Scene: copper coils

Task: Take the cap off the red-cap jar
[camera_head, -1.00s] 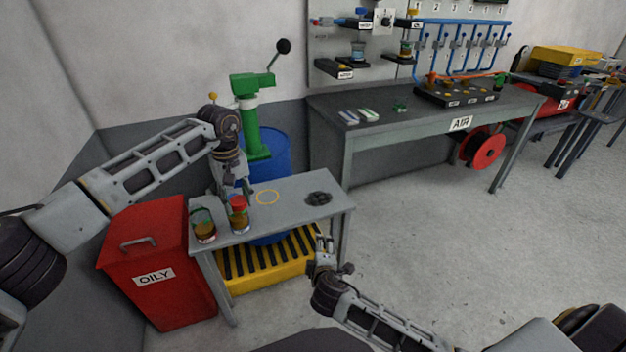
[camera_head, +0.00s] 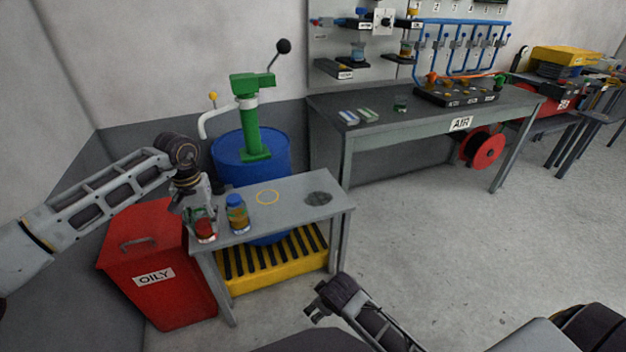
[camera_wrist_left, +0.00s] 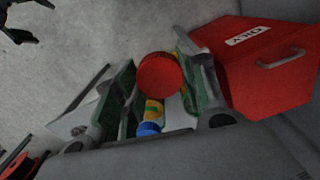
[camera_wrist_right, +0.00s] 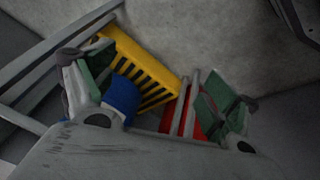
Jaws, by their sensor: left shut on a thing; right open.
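The red-cap jar (camera_head: 205,232) is at the left end of the small grey table. My left gripper (camera_head: 203,218) is above and around its top, shut on the red cap, whose round top also shows between the green-padded fingers in the left wrist view (camera_wrist_left: 160,74). Most of the jar's body is hidden, and I cannot tell whether the cap is still seated. A blue-cap jar (camera_head: 237,215) with amber contents stands upright just to the right; it shows beyond the red cap in the left wrist view (camera_wrist_left: 151,118). My right gripper (camera_head: 318,300) is open and empty, in front of the table.
The grey table (camera_head: 285,213) has a yellow ring mark (camera_head: 267,197) and a dark round patch (camera_head: 318,198). A red OILY bin (camera_head: 150,265) stands left of it. A blue drum (camera_head: 270,160) with a green pump (camera_head: 250,125) stands behind. A yellow slatted platform (camera_head: 275,270) is underneath.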

